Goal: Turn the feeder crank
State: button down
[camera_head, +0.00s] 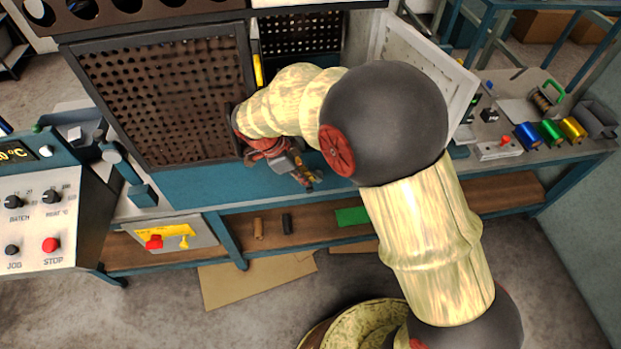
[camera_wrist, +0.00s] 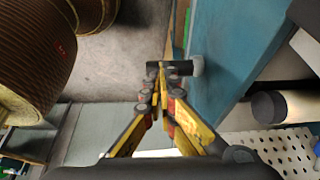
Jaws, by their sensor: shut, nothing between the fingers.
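My gripper (camera_head: 310,184) hangs in front of the blue bench's front edge, below the perforated panels. In the wrist view my gripper (camera_wrist: 160,72) has its yellow fingers closed together, with nothing held between them. A short dark bar with a pale rounded end (camera_wrist: 182,68) shows right at the fingertips, beside the blue bench face. It may be the feeder crank, but I cannot tell for sure. I also cannot tell whether the fingertips touch it. In the head view my gripper and arm cover this spot, and no crank shows clearly there.
The blue bench front (camera_head: 205,188) runs close behind my gripper. A perforated brown panel (camera_head: 165,95) stands at left, a control box (camera_head: 40,215) beyond it. Blue, green and yellow spools (camera_head: 550,131) stand at right. A lower shelf (camera_head: 185,253) holds small parts. The floor in front is open.

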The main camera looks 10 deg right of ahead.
jog(key=shift+a+f, duration=0.15)
jog(key=shift+a, duration=0.1)
dwell(0.5)
